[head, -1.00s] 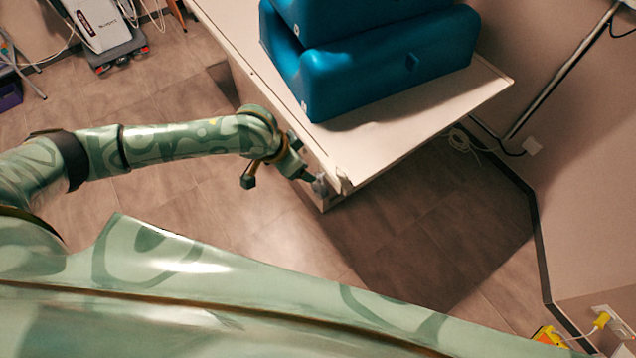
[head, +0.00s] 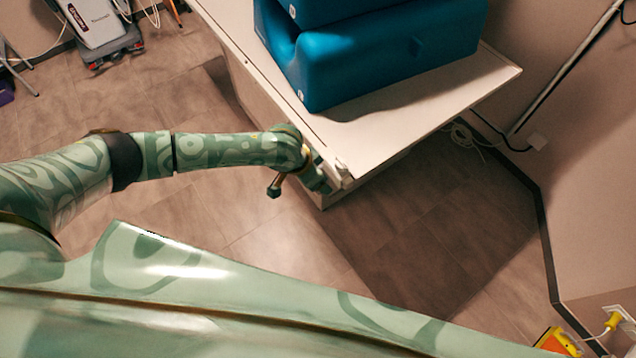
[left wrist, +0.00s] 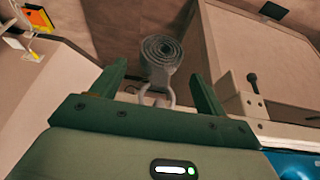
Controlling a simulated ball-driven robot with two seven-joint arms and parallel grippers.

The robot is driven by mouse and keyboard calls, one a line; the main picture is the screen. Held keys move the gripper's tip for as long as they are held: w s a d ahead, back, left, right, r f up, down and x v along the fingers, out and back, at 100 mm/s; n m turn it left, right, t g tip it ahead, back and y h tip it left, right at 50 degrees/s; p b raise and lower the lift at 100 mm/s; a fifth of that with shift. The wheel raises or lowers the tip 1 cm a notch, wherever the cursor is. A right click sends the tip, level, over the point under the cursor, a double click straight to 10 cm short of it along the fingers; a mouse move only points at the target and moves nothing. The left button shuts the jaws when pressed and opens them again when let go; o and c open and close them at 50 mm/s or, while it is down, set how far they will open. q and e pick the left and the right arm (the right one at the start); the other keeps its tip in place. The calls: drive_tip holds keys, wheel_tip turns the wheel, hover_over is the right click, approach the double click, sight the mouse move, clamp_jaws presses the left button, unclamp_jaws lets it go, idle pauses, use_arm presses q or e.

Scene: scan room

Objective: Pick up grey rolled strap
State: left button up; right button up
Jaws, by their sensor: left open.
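The grey rolled strap (left wrist: 161,50) shows in the left wrist view as a coiled roll with a grey metal ring below it. It lies ahead of and between the two fingers of my left gripper (left wrist: 160,82), which are spread apart on either side of it. The ring is close to the gripper's palm. In the head view my left gripper (head: 324,184) is at the near corner of the white table, and the strap cannot be made out there. My right gripper is not in view.
The white table (head: 420,122) carries large blue cushions (head: 390,60). A white post-like fitting (head: 344,172) stands at its near corner. A dark knob (left wrist: 252,80) sticks up beside the gripper in the wrist view. Open floor (head: 270,250) lies in front, and a yellow device (head: 556,343) at lower right.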

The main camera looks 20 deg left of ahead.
use_arm(q)
drive_tip(key=shift+w+d+f, duration=0.1)
drive_tip(key=shift+w+f, duration=0.05)
drive_tip(key=shift+f, duration=0.3)
drive_tip(key=shift+r, duration=0.1)
drive_tip(key=c, duration=1.1)
